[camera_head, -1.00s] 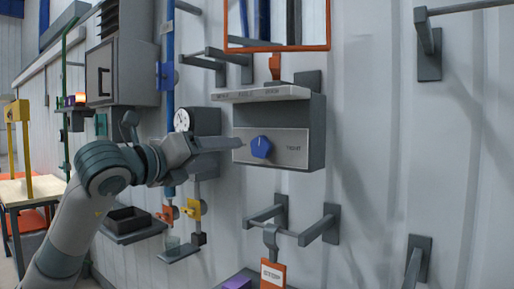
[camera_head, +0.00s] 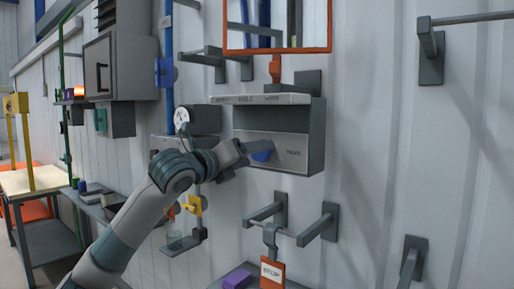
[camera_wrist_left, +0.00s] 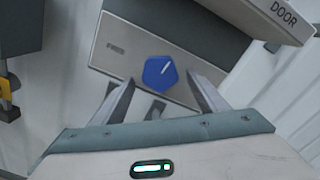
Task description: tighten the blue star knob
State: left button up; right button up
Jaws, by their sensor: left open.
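The blue star knob (camera_head: 262,156) sits on the pale front panel of a grey wall box (camera_head: 297,150). My left gripper hides part of the knob in the head view. In the left wrist view the whole blue knob (camera_wrist_left: 160,72) shows, with a white pointer line tilted up to the right. My left gripper (camera_head: 248,149) is open in front of the panel. In the wrist view its two fingers (camera_wrist_left: 160,88) stand apart below the knob, one toward each side. I cannot tell whether either finger touches it. My right gripper is not in view.
A labelled shelf (camera_head: 262,99) juts out above the panel. Wall hooks (camera_head: 318,228) and an orange tag (camera_head: 272,273) hang below. A white-faced dial (camera_head: 181,117) is at the left. Yellow and orange valve handles sit lower left.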

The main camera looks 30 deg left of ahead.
pick_arm(q)
jog(key=shift+w+d, duration=0.1)
jog(key=shift+w, duration=0.95)
jog(key=shift+c, duration=0.7)
jog(key=c, duration=0.9)
